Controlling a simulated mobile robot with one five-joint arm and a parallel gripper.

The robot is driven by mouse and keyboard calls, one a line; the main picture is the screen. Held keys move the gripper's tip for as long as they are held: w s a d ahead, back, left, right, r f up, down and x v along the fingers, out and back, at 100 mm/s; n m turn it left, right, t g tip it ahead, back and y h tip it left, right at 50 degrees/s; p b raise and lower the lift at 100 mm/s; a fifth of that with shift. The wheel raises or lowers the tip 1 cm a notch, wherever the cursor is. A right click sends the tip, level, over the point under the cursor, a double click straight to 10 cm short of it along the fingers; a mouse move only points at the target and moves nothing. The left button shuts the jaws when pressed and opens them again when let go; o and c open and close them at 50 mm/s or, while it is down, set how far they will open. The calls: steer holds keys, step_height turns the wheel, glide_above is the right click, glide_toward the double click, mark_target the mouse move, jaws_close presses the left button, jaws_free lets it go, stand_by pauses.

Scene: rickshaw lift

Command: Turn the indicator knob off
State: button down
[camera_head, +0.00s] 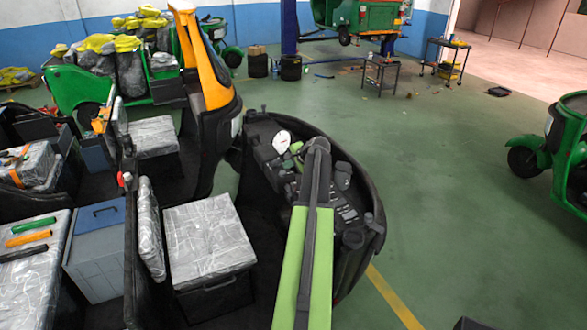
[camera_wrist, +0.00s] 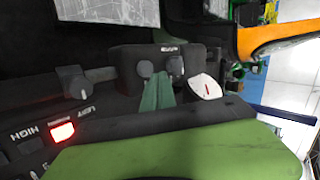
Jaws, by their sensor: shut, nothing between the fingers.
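The dark dashboard (camera_head: 262,135) of the nearest rickshaw is in the head view, partly hidden by my green arm. In the wrist view, two round dark knobs, a left one (camera_wrist: 145,68) and a right one (camera_wrist: 175,65), sit side by side on a raised block. Another dark knob (camera_wrist: 76,84) with a raised grip sits farther left. I cannot tell by label which is the indicator knob. My gripper (camera_wrist: 157,82) shows green fingers, shut and empty, just in front of the pair of knobs. I cannot tell whether they touch. A red light (camera_wrist: 62,133) glows at lower left.
A white gauge (camera_wrist: 205,87) with a red needle stands right of the fingers; it also shows in the head view (camera_head: 281,141). A wrapped seat (camera_head: 207,240) and blue-grey box (camera_head: 96,260) are left of the dashboard. Open green floor (camera_head: 450,180) lies to the right.

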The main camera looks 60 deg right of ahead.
mark_target(275, 164)
steer(key=w, duration=0.1)
steer(key=w+d+f, duration=0.1)
steer(key=w, duration=0.1)
steer(key=w+d+f, duration=0.1)
steer(key=w, duration=0.1)
steer(key=shift+d+b, duration=0.1)
steer(key=shift+b, duration=0.25)
steer(key=shift+w+d, duration=0.1)
steer(key=shift+w, duration=0.2)
